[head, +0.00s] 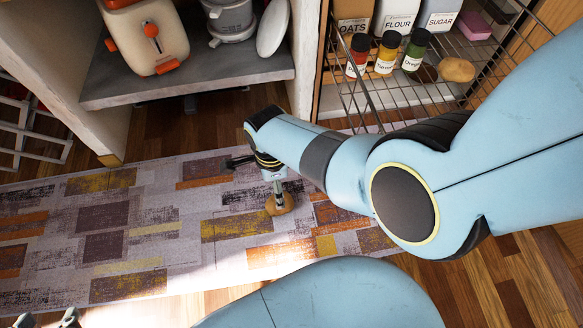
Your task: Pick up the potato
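A brown potato (280,204) is low in the middle of the head view, seen against the patterned rug. My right gripper (257,178) is just above and left of it. Its fingers look spread apart, one reaching left and the other in front of the potato; I cannot tell whether that finger touches it. Another potato-like tan lump (457,69) sits on the wire rack at upper right. My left gripper (47,321) shows only as two separated fingertips at the bottom left edge, with nothing seen between them.
The wire rack (386,98) holds spice jars (386,52), canisters (394,14) and a pink block (474,25). A grey shelf (190,85) at upper left carries a cream toaster (146,35) and a white plate (272,27). The rug (130,215) left of my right gripper is clear.

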